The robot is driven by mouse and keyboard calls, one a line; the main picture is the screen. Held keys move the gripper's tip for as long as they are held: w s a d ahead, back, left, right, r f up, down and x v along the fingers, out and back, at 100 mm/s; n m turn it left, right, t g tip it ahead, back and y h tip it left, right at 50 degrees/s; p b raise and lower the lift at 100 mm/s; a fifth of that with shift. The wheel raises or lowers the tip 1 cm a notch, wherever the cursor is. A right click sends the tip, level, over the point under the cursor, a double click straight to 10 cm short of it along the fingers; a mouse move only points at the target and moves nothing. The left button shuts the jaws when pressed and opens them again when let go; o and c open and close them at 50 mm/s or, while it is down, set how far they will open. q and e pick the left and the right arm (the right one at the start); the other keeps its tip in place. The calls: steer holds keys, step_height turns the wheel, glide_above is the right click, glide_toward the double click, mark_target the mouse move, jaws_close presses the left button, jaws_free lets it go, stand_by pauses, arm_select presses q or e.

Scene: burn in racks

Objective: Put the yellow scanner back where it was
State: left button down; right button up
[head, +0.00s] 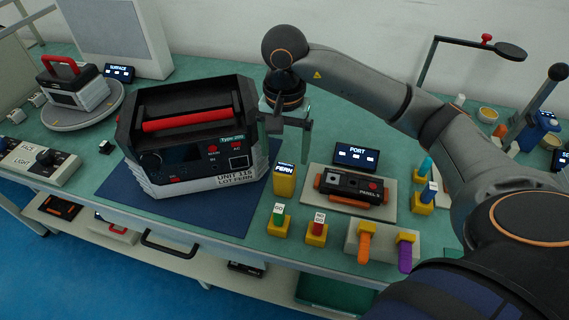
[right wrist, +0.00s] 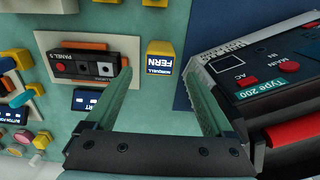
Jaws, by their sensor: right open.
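A yellow block with a small dark screen reading FERN, which looks like the yellow scanner (head: 284,182), stands on the green bench just right of the blue mat (head: 215,212). In the right wrist view the yellow scanner (right wrist: 159,48) appears beyond the fingertips, in line with the gap between them. My right gripper (head: 285,145) is open and empty, fingers pointing down, above the bench beside the Type 200 unit (head: 205,185). It also shows open in the right wrist view (right wrist: 159,85). My left gripper is not in view.
The Type 200 unit with its red handle stands close left of the gripper. Right of the scanner are a black panel (head: 353,186) on a plate, a PORT display (head: 356,156), small yellow holders (head: 316,235) and a block with orange and purple keys (head: 379,226).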

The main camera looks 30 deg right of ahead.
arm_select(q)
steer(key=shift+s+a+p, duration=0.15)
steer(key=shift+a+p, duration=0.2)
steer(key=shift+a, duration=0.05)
arm_select(e)
step_height(320, 180, up, 5)
steer(key=shift+r, duration=0.15)
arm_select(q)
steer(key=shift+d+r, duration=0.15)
arm_select(e)
steer(key=shift+s, duration=0.1)
